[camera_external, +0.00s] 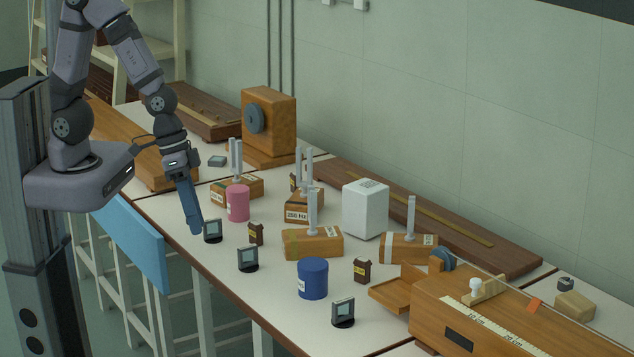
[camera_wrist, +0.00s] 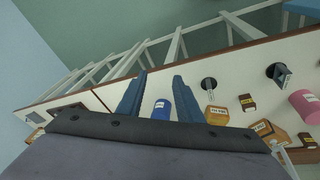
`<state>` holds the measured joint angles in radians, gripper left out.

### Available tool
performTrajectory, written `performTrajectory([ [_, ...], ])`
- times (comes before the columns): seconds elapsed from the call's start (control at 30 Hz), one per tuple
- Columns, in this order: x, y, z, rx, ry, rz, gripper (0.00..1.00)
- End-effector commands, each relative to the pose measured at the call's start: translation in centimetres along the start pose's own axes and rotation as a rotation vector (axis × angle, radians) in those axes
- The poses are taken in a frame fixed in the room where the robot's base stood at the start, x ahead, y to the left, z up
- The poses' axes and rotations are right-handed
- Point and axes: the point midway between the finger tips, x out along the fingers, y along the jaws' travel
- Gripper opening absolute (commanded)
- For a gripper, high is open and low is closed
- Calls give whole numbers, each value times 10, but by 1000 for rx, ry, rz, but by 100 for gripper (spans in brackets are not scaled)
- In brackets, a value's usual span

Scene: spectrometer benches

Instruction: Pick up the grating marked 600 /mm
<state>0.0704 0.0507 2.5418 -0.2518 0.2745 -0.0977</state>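Three small dark-framed gratings on round black bases stand along the front of the bench in the external view: a left one (camera_external: 212,230), a middle one (camera_external: 248,259) and a right one (camera_external: 343,312). Their markings are too small to read, so I cannot tell which is 600 /mm. My gripper (camera_external: 195,229) points down beside the left grating in the picture, its height above the bench unclear. In the wrist view my gripper (camera_wrist: 160,76) has its fingers apart with no object held. Two gratings show right of the fingers, one near (camera_wrist: 209,84) and one farther right (camera_wrist: 281,75).
A white box (camera_external: 365,209) is farther back. The bench's front edge runs close by.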

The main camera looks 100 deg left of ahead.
Motion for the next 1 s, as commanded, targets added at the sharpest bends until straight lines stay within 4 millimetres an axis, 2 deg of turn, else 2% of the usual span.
performTrajectory([
  [0.03,24,4,-7,-58,46,10,33],
  [0.17,62,5,-39,-229,207,19,33],
  [0.27,85,-4,-61,-354,339,1,33],
  [0.4,109,-32,-84,-508,537,-57,33],
  [0.5,118,-59,-93,-597,691,-119,33],
  [0.63,118,-95,-98,-669,902,-214,33],
  [0.73,116,-118,-92,-671,1049,-293,33],
  [0.83,120,-133,-81,-620,1164,-364,33],
  [1.0,123,-142,-64,-487,1309,-452,33],
])
